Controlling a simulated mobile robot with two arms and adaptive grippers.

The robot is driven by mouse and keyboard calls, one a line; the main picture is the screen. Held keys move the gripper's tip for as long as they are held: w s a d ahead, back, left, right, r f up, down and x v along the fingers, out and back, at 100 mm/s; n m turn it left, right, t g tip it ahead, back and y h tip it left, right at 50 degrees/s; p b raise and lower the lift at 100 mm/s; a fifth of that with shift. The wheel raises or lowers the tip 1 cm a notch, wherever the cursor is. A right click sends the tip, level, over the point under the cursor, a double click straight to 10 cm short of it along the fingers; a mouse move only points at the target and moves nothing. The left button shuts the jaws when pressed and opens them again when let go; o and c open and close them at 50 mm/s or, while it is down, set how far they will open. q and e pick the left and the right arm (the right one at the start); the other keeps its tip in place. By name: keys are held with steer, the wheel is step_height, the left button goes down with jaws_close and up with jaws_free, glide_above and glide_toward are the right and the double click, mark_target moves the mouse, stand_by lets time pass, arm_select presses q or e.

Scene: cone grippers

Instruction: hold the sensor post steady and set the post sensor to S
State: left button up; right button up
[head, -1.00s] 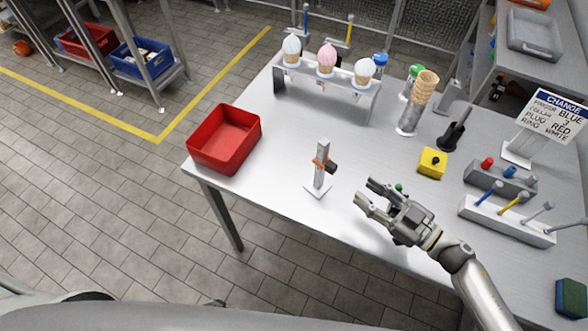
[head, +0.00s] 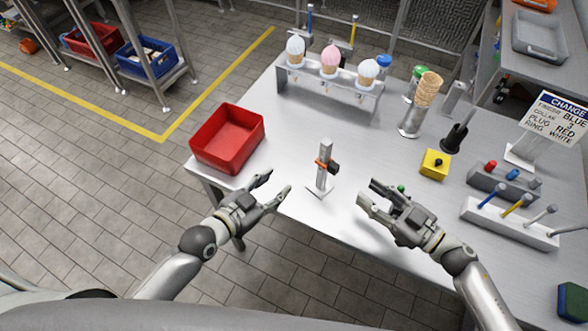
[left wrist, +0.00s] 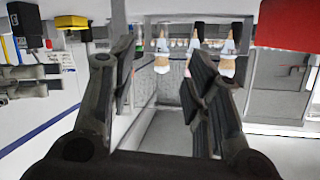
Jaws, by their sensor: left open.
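The sensor post (head: 325,152) is a short grey upright post on a square white base near the table's front edge. A dark sensor (head: 334,167) with an orange collar (head: 321,163) is clamped partway up it. Any letters on the sensor are too small to read. My left gripper (head: 279,184) is open and empty, left of the post and apart from it, by the front edge. Its two fingers also show spread in the left wrist view (left wrist: 160,85). My right gripper (head: 368,192) is open and empty, right of the post and apart from it.
A red bin (head: 227,138) stands at the table's left. A rack (head: 330,82) of ice-cream cones is at the back. A yellow button box (head: 434,164), a tool holder (head: 510,223) and a sign (head: 553,117) are to the right. The surface around the post is clear.

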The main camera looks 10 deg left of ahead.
mark_target(338, 169)
arm_select(q)
steer(key=d+r+n+t+h, duration=0.1)
steer(key=d+r+t+h, duration=0.15)
steer(key=d+r, duration=0.5)
steer(key=shift+h, duration=0.45)
steer(key=x, duration=0.3)
steer(key=r+x, duration=0.1)
steer(key=x, duration=0.2)
steer(key=a+x, duration=0.1)
steer(key=x, duration=0.2)
steer(key=shift+w+r, duration=0.2)
steer(key=shift+w, duration=0.2)
steer(key=shift+c, duration=0.4)
jaws_close()
arm_select(e)
steer(key=shift+o, duration=0.4)
steer(key=shift+s+d+r+m, duration=0.25)
steer(key=shift+s+d+m, duration=0.15)
steer(key=shift+d+m, duration=0.15)
steer(key=x, duration=1.1)
steer(key=shift+w+a, duration=0.25)
steer(key=shift+a, duration=0.1)
